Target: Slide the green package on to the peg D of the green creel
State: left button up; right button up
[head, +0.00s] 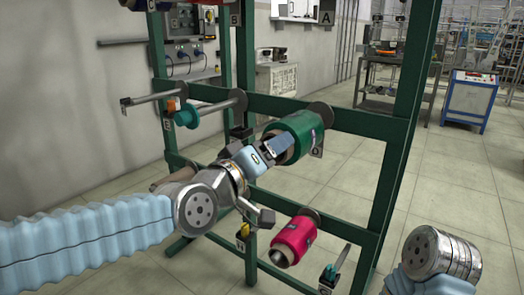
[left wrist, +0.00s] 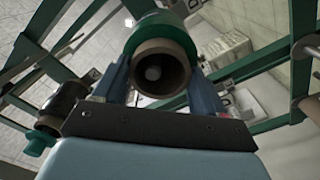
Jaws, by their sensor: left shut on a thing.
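The green package (head: 301,134) is on the right side of the green creel (head: 245,55), in front of a round dark disc (head: 322,112) and near a plate marked D (head: 316,152). My left gripper (head: 280,150) is shut on the package from its near end. In the left wrist view the two fingers (left wrist: 160,85) flank the green package (left wrist: 160,28), whose brown tube faces the camera. A pale round end shows inside the tube bore, seemingly the peg (left wrist: 153,73). How far the package sits along the peg is hidden. My right gripper is out of view.
A red package (head: 294,240) sits on a lower peg. A bare peg (head: 340,262) stands at lower right. Other pegs (head: 208,106) stick out at upper left, near a teal piece (head: 184,137). Creel posts (head: 400,150) flank the package.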

pick_arm(q)
jog(key=shift+p+x, duration=0.65)
jog(key=shift+x, duration=1.15)
jog(key=shift+f+b, duration=0.25)
jog(key=shift+b, duration=0.3)
jog(key=o, duration=1.2)
